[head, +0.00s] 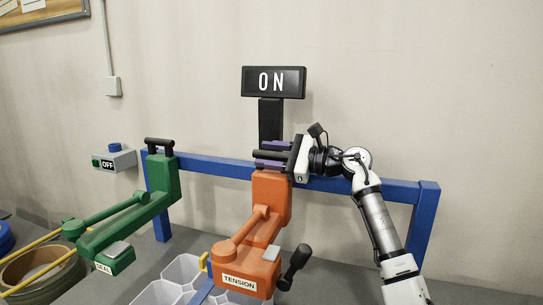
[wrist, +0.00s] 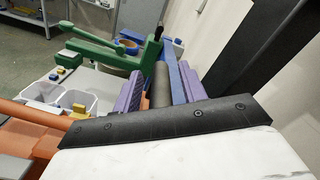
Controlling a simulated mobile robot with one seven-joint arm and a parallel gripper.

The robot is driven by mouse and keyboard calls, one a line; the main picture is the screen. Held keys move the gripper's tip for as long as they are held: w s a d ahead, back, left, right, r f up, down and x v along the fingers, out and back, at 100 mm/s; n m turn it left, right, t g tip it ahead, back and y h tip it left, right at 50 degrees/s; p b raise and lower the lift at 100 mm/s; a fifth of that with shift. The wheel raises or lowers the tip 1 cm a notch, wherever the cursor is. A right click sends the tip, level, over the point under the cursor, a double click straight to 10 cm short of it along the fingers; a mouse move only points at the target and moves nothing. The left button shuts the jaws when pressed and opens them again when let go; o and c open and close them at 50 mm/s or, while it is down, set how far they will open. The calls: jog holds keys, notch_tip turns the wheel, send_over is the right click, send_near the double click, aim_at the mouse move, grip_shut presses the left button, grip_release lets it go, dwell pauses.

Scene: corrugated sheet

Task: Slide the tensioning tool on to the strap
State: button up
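The orange tensioning tool (head: 247,262), labelled TENSION, hangs at the blue rail with its body tilted down toward the front. Its black bar handle (head: 272,155) is at the top and also shows in the wrist view (wrist: 160,88). My gripper (head: 270,154) is at this handle, with one purple finger on each side of it. In the wrist view narrow gaps show between the bar and the fingers, so it looks open around the handle. I cannot tell which is the strap.
The blue rail (head: 400,188) runs behind the tools. A green tool (head: 113,258) labelled SEAL hangs to the left. White bins (head: 180,275) sit below.

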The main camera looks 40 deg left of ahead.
jog(key=shift+d, duration=0.1)
jog(key=shift+w+d+f, duration=0.1)
jog(key=shift+w+d, duration=0.05)
jog(key=shift+d, duration=0.15)
jog(key=b+v, duration=0.3)
jog(key=v, duration=1)
